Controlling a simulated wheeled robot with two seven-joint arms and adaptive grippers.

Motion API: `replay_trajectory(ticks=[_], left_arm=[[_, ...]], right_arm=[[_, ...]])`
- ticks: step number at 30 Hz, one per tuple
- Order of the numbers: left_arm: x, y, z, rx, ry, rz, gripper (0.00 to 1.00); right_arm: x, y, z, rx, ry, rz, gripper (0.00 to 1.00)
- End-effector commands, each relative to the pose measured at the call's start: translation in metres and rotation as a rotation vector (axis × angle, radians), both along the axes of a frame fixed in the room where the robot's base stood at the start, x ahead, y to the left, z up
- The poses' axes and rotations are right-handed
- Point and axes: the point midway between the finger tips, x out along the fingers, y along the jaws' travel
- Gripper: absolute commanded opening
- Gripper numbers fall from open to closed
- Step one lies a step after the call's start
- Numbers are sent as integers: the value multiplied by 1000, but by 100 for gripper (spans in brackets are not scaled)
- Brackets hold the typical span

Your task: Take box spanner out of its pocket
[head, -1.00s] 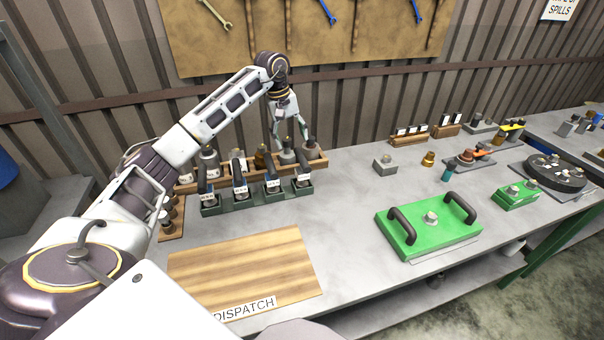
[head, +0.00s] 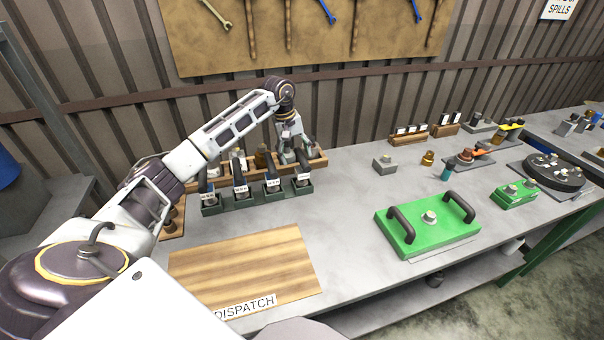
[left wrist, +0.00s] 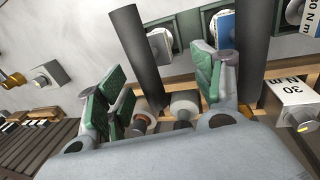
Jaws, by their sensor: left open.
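My left gripper (head: 296,157) is open and reaches down at the right end of the wooden rack (head: 318,161). In the left wrist view its green-padded fingers (left wrist: 163,84) stand apart, with grey round tool tops (left wrist: 184,106) low between them. A dark upright handle (left wrist: 135,58) passes close to the left finger, and another (left wrist: 257,50) stands beyond the right one. The green pocket holder (head: 238,203) in front carries labelled tools with dark handles. I cannot tell for sure which tool is the box spanner. My right gripper is not in view.
A wooden board (head: 245,268) marked DISPATCH lies in front. A green plate with two black handles (head: 428,229) sits to the right. A small grey block (head: 384,163) and a brass part (head: 428,158) stand behind it. The bench between is clear.

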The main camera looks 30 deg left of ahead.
Motion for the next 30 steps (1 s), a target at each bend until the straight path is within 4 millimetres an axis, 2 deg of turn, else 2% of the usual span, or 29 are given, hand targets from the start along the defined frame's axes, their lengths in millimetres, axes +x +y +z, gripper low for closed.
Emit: replay_trajectory(ticks=[6, 19, 30], left_arm=[[2, -2, -14, -1, 1, 0, 67], [2, -3, -17, -1, 1, -1, 67], [4, -17, -43, -2, 2, -2, 67]], right_arm=[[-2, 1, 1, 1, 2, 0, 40], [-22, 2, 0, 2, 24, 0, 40], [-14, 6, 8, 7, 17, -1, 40]])
